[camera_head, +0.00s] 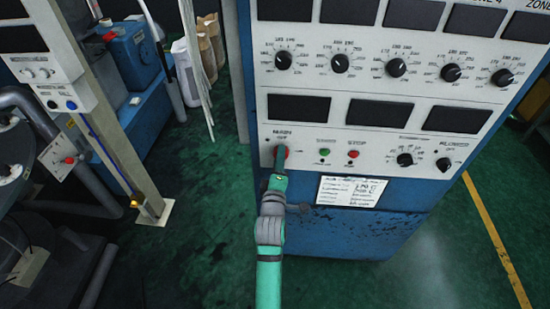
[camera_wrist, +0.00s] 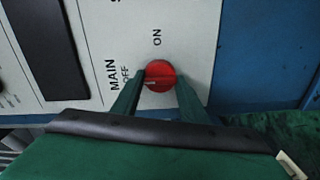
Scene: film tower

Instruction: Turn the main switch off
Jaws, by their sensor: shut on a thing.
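The main switch is a round red knob (camera_wrist: 159,76) on the pale control panel (camera_head: 370,75), by the printed words MAIN, OFF and ON. In the wrist view OFF is left of the knob and ON is above it. A pale mark on the knob lies on its left side, toward OFF. My gripper (camera_wrist: 160,92) has its two green fingers on either side of the knob and is shut on it. In the head view my gripper (camera_head: 279,160) reaches up to the panel's lower left and partly hides the red knob (camera_head: 285,153).
To the right of the switch are green (camera_head: 323,152) and red (camera_head: 353,154) buttons and black dials (camera_head: 404,159). A paper label (camera_head: 350,191) is below them on the blue cabinet (camera_head: 385,230). Other machinery (camera_head: 60,90) stands at the left. Green floor (camera_head: 190,240) is open between them.

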